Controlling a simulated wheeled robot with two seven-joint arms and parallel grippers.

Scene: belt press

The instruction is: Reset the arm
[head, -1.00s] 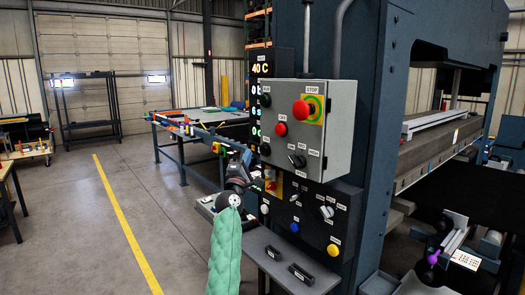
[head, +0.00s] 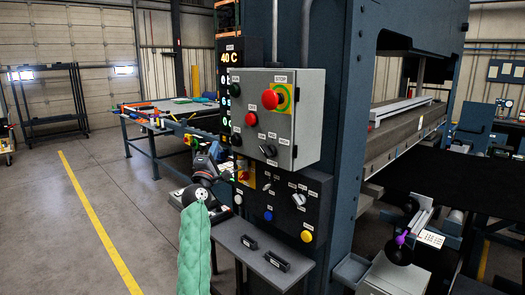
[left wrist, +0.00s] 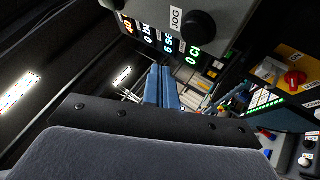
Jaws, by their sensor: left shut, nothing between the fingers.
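My left arm, in a green sleeve, comes up from the bottom of the head view to my left gripper (head: 214,152). The gripper is in front of the left edge of the press's control panels and partly blends with them. In the left wrist view its two blue fingers (left wrist: 162,86) lie side by side, shut and empty. The grey control box (head: 285,118) has a red stop button (head: 270,99) and black knobs. The black lower panel (head: 285,205) has several knobs and a yellow button (head: 306,236). My right gripper is not in view.
The press bed (head: 405,145) is on the right. A blue-legged work table (head: 150,140) stands behind on the left. The floor (head: 110,190) around the yellow line is clear.

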